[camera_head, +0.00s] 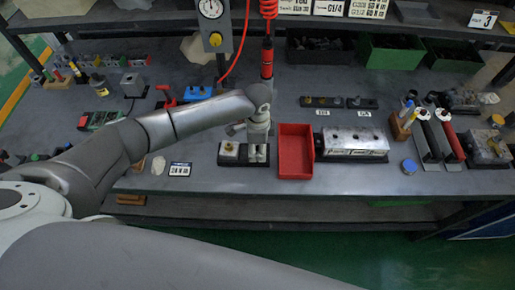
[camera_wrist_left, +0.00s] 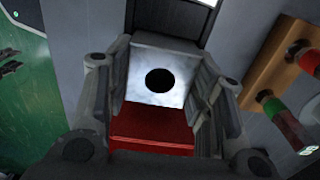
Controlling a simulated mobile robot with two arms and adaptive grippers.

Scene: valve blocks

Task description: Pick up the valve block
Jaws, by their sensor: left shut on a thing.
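My left gripper (camera_wrist_left: 160,85) shows close up in the left wrist view, with grey fingers on both sides of a pale metal valve block (camera_wrist_left: 142,60). The block has a round dark hole in its face, and the fingers are shut on it. A red surface (camera_wrist_left: 150,130) shows just below it; I cannot tell whether it belongs to the block. In the head view, the left gripper (camera_head: 258,136) points down over the worktable, just above a black holder (camera_head: 231,162) with a brass-topped piece on it. The held block is not clear there. My right gripper is not in view.
A red tray (camera_head: 296,166) stands just right of the gripper, and a large silver block (camera_head: 352,142) lies beyond it. A labelled card (camera_head: 180,169) lies to the left. A hanging red tool (camera_head: 267,60) and a gauge post (camera_head: 213,25) stand behind.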

